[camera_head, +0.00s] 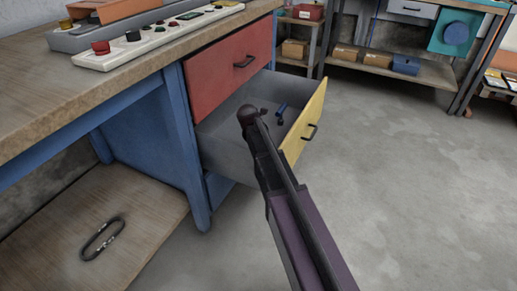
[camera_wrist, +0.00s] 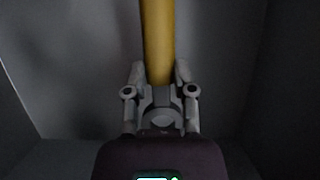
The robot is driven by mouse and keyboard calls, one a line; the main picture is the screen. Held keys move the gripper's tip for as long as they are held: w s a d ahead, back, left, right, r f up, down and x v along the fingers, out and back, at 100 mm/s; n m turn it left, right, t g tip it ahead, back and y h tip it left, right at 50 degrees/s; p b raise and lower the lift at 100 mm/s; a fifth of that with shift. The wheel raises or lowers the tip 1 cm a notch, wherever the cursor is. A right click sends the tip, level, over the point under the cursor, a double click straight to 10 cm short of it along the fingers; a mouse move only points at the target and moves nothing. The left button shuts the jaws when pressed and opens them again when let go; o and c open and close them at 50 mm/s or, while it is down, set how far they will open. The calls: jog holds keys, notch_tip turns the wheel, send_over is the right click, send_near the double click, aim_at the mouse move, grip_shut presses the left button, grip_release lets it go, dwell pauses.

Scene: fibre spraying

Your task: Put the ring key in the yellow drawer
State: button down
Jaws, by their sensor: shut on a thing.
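The yellow drawer (camera_head: 303,127) stands pulled out under a closed red drawer, its grey inside in view from above. My arm reaches up to it, its dark end over the drawer opening; the fingers cannot be made out in the head view. In the wrist view my gripper (camera_wrist: 160,88) is shut on a long yellow bar (camera_wrist: 157,40) pointing away from it, with grey surfaces on both sides. I cannot tell whether this bar is the ring key or the drawer front's edge. A small blue and black thing (camera_head: 281,109) shows inside the drawer.
The red drawer (camera_head: 228,68) is just above. The wooden worktop (camera_head: 60,100) carries a control panel (camera_head: 150,40). A dark oval loop (camera_head: 103,238) lies on the low wooden shelf. Shelves with boxes stand at the back. The floor (camera_head: 400,180) at right is clear.

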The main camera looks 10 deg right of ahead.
jog(key=shift+f+b, duration=0.9)
jog(key=shift+f, duration=0.3)
jog(key=shift+f+b, duration=0.6)
jog(key=shift+c, duration=2.2)
grip_release()
jog(key=shift+r, duration=0.2)
jog(key=shift+r+p, duration=0.7)
jog(key=shift+p, duration=0.2)
jog(key=p+v, duration=1)
jog(key=v, duration=0.1)
jog(key=shift+s+r+p, duration=0.1)
jog(key=shift+r+p, duration=0.15)
jog(key=shift+p, duration=0.05)
